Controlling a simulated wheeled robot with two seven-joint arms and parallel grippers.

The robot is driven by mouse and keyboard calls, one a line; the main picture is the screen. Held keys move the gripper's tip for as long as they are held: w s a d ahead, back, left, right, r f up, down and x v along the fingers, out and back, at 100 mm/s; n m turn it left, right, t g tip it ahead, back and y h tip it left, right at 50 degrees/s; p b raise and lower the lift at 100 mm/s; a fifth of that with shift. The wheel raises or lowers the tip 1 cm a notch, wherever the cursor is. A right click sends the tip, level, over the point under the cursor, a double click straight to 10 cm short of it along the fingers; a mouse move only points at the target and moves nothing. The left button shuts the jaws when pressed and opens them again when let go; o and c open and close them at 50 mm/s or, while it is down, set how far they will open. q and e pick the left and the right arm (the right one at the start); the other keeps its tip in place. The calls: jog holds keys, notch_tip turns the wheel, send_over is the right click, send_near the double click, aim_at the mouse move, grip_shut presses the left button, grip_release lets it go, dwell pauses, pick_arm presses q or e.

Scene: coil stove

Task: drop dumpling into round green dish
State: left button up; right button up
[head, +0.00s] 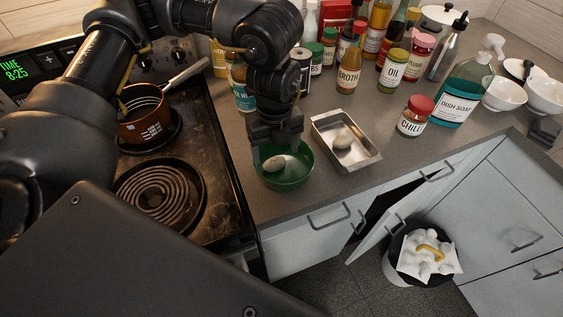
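A round green dish (299,178) stands on the counter near its front edge, just right of the stove. One pale dumpling (275,163) shows inside the dish, left of its middle. My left gripper (277,153) is directly above the dish, pointing down. Its fingers look spread apart, wider than the dumpling, and do not appear to grip it. The far rim of the dish is partly hidden by the gripper. A second pale dumpling (342,142) lies in a metal tray (362,160) to the right of the dish. My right gripper is not in view.
The stove has a coil burner (158,192) and a copper pot (144,112) at left. Bottles and jars crowd the back, with a chilli jar (414,117) and dish soap (460,90) at right. A bin (402,262) is on the floor.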

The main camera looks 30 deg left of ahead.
pick_arm(q)
jog(key=shift+o, duration=0.2)
jog(key=shift+r, duration=0.1)
notch_tip(320, 180, up, 11)
jog(key=b, duration=0.1)
jog(key=shift+f, duration=0.2)
dwell(0.7)
